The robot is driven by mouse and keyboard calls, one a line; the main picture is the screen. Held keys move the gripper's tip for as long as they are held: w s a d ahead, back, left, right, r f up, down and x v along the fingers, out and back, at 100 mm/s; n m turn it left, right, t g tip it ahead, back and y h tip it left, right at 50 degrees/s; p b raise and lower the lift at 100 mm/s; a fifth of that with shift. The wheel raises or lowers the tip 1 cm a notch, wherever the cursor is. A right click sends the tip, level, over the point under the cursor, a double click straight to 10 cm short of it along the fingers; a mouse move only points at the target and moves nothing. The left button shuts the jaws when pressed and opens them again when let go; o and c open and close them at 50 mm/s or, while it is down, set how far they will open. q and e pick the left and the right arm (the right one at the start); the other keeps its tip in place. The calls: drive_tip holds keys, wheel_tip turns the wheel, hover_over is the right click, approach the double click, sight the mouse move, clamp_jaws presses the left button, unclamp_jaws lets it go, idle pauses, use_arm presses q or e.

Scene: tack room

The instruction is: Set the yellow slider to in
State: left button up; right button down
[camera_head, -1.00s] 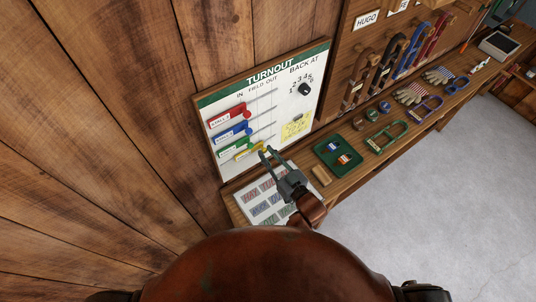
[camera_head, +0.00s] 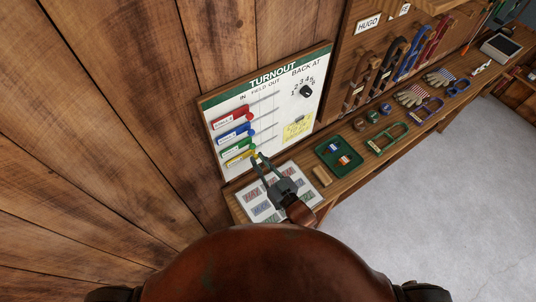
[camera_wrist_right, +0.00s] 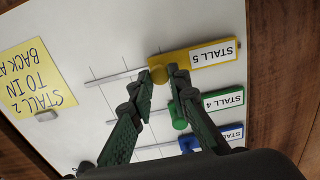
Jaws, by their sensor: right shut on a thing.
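The yellow slider (camera_head: 238,159), labelled STALL 5, is the lowest on the white TURNOUT board (camera_head: 310,112). It sits at the left, under the IN side, roughly in line with the sliders above. In the wrist view the yellow slider (camera_wrist_right: 195,60) appears upside down, with its round knob at the fingertips. My right gripper (camera_head: 259,157) is shut on that knob; its two fingers (camera_wrist_right: 161,75) lie on either side of it. My left gripper is not in view.
The green slider (camera_head: 238,146) is close above the yellow one, with blue (camera_head: 234,133) and red (camera_head: 230,117) higher. A yellow note (camera_head: 297,128) is on the board. A green tray (camera_head: 325,160) and wooden block (camera_head: 322,176) sit on the bench.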

drive_tip(key=shift+s+a, duration=0.4)
drive_tip(key=shift+a, duration=0.2)
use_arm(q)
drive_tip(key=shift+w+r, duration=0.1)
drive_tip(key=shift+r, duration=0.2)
use_arm(e)
drive_tip(key=shift+d, duration=0.1)
drive_tip(key=c, duration=1.8)
unclamp_jaws()
drive_tip(key=shift+s, duration=0.15)
drive_tip(key=v, duration=1.1)
drive_tip(key=shift+s+d, duration=0.2)
drive_tip(key=shift+s, duration=0.05)
